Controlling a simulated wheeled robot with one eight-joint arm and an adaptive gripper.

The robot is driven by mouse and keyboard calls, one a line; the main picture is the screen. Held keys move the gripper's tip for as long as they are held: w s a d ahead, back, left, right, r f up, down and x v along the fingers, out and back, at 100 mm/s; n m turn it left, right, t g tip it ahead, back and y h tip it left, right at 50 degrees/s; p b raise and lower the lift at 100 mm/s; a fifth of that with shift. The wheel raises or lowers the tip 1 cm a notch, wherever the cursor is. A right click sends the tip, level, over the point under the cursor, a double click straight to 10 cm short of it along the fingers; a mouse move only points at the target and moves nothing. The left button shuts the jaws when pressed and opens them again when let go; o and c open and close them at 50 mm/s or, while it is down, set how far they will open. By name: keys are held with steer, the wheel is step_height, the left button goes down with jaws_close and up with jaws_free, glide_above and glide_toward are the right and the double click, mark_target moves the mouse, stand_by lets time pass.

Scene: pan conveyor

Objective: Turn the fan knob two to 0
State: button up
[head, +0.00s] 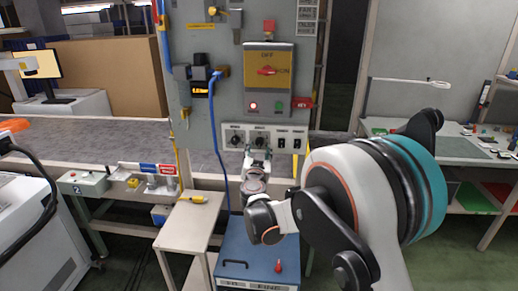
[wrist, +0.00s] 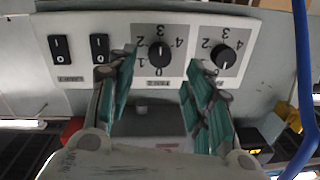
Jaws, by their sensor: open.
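Two black knobs with numbered dials sit on the white strip of the panel. Fan knob two (wrist: 160,54) is at the top middle of the upside-down wrist view; its label is small and inverted. It also shows as the right knob in the head view (head: 259,138). Its 0 mark faces my gripper in the wrist view, but I cannot tell its pointer setting. My gripper (wrist: 166,78) is open, its teal fingers spread on either side of this knob's dial, with nothing held. In the head view my gripper (head: 257,160) is just below the knob.
The other knob (wrist: 222,56) is close beside the right finger in the wrist view. Two black rocker switches (wrist: 80,48) are left of the fingers. A blue cable (wrist: 303,85) hangs at the right.

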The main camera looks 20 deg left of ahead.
mark_target(259, 143)
steer(key=shift+b+x, duration=0.4)
steer(key=shift+x, duration=2.15)
steer(key=c, duration=1.1)
